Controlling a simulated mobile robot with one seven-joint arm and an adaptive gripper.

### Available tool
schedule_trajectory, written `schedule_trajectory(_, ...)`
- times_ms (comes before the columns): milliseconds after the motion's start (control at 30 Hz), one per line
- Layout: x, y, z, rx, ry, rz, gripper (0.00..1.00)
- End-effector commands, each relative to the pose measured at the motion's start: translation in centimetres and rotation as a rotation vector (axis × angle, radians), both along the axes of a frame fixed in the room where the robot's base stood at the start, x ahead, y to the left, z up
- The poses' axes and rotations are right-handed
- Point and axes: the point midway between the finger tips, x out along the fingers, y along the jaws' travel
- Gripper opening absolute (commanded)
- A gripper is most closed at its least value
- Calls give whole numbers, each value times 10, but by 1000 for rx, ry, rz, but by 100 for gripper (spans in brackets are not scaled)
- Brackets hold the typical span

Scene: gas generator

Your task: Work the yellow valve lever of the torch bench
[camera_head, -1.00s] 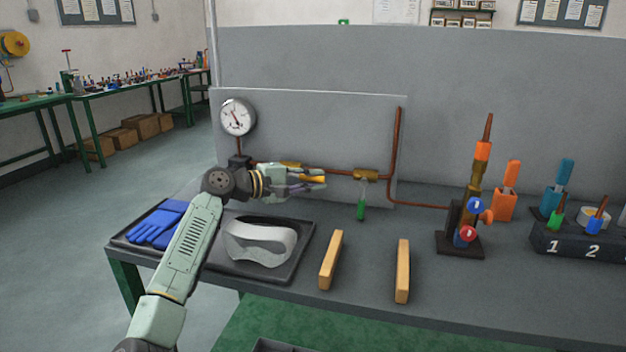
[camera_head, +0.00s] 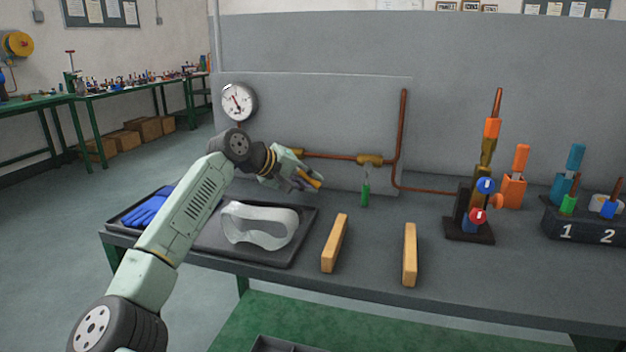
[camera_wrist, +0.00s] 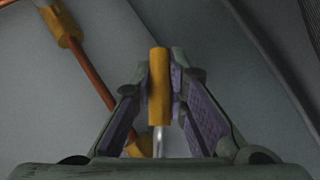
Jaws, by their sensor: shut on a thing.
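The yellow valve lever (camera_wrist: 159,90) stands between the two fingers of my gripper (camera_wrist: 161,66) in the wrist view, with its metal stem showing below the yellow sleeve. My gripper is shut on it. In the head view my gripper (camera_head: 311,184) points down and to the right in front of the grey panel, and the lever's yellow end (camera_head: 312,181) shows at the fingers. The brass valve body (camera_head: 298,153) on the copper pipe is partly hidden behind my gripper. It shows in part at the bottom of the wrist view (camera_wrist: 138,149).
A second brass valve (camera_head: 369,160) with a green lever (camera_head: 365,194) is to the right. A pressure gauge (camera_head: 239,101) is upper left. A black tray (camera_head: 287,248) with goggles and gloves lies below my arm. Two wooden blocks (camera_head: 335,242) and a torch stand (camera_head: 469,229) stand right.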

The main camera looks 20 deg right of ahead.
Motion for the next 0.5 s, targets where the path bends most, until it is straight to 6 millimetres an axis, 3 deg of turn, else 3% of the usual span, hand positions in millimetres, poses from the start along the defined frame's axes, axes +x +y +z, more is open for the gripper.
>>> schedule_trajectory(500, 4, 7, -12, 144, -90, -2, 0)
